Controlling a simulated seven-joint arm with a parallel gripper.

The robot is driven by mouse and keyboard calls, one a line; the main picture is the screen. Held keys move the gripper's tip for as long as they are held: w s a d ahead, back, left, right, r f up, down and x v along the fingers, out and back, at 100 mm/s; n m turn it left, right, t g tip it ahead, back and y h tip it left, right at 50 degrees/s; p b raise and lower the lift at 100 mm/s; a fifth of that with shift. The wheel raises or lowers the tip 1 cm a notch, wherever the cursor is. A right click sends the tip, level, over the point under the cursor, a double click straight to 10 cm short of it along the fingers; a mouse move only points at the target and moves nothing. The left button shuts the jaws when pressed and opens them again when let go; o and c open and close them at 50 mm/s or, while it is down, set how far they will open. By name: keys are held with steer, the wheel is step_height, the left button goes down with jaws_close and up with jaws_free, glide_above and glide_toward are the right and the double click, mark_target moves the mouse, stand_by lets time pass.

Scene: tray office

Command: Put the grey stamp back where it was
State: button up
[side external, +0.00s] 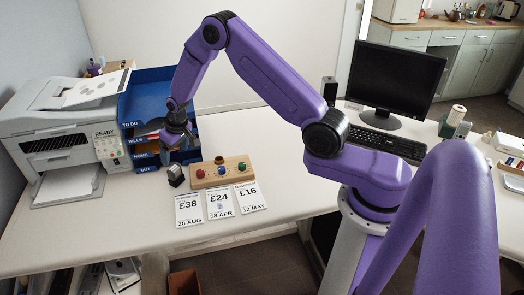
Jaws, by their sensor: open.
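A small dark grey block, which looks like the grey stamp (176,175), stands on the white desk just left of the wooden stamp holder (209,183). The arm hides part of the trays.
A printer (65,125) stands at the left. Stacked blue letter trays (148,95) rise close behind my gripper. Price cards (220,201) lie in front of the holder. A monitor (394,82) and keyboard (386,143) are at the right. The desk between cards and printer is clear.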

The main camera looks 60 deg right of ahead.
steer(key=s+a+r+n+g+y, duration=0.1)
steer(key=s+a+r+n, duration=0.2)
steer(key=s+a+r, duration=0.5)
steer(key=s+a+r+n+g, duration=0.1)
steer(key=s+a+r+n, duration=0.3)
steer(key=s, duration=0.6)
steer(key=s+d+r+n, duration=0.2)
steer(key=s, duration=0.6)
steer(key=s+d+r+n, duration=0.1)
steer(key=s+d+r, duration=0.1)
steer(key=s, duration=0.7)
steer(key=s+d+r+n+g, duration=0.1)
steer(key=s+d+r+n, duration=0.1)
steer(key=s, duration=0.7)
steer(key=shift+d+r+n+h, duration=0.3)
steer(key=shift+d+r, duration=0.05)
steer(key=shift+d, duration=0.3)
steer(key=shift+w, duration=0.1)
